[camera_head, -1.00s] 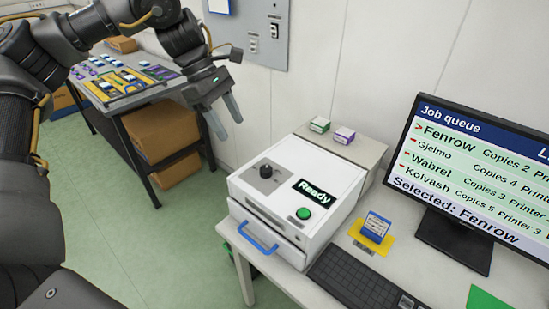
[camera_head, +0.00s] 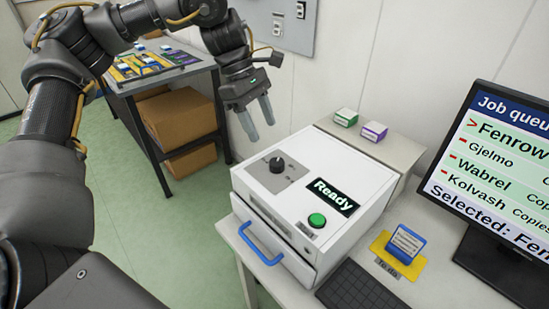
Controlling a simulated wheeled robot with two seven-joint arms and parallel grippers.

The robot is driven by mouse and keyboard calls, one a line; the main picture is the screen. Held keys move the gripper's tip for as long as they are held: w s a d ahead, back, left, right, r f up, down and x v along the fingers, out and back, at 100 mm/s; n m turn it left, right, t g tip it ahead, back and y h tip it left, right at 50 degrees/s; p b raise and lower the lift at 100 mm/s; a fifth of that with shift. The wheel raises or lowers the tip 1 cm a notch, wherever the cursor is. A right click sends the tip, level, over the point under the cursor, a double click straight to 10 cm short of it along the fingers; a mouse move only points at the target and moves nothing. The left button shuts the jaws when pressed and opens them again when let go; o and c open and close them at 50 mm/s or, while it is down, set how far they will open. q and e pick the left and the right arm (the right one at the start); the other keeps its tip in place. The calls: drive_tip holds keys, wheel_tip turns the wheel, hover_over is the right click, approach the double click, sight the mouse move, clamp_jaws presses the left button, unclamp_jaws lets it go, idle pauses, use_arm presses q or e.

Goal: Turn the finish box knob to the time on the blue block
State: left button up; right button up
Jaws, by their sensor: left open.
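The finish box (camera_head: 297,226) is a white box on the desk, with a black knob (camera_head: 277,165) on a grey plate on its top. A display (camera_head: 332,197) beside the knob reads "Ready", and a green button (camera_head: 317,220) sits in front of it. A blue handle (camera_head: 261,246) is on its front. The blue block (camera_head: 406,243) stands on a yellow mat right of the box; its small print is unreadable. My left gripper (camera_head: 259,119) is open and empty, pointing down above and behind the knob, apart from it. My right gripper is out of view.
A monitor (camera_head: 510,180) with a job queue stands at right, Fenrow selected. A keyboard (camera_head: 358,289) lies in front. Green (camera_head: 346,117) and purple (camera_head: 374,131) small boxes sit behind the finish box. A side table (camera_head: 178,72) with boxes below stands at left.

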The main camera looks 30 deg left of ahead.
sight(276, 162)
use_arm(q)
drive_tip(key=x, duration=0.8)
drive_tip(key=shift+d+f, duration=0.1)
drive_tip(key=shift+f, duration=0.2)
drive_tip(key=shift+w+d+f, duration=0.1)
drive_tip(key=shift+d+f, duration=0.1)
drive_tip(key=shift+f, duration=0.3)
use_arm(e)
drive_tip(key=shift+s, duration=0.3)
use_arm(q)
drive_tip(key=c, duration=1)
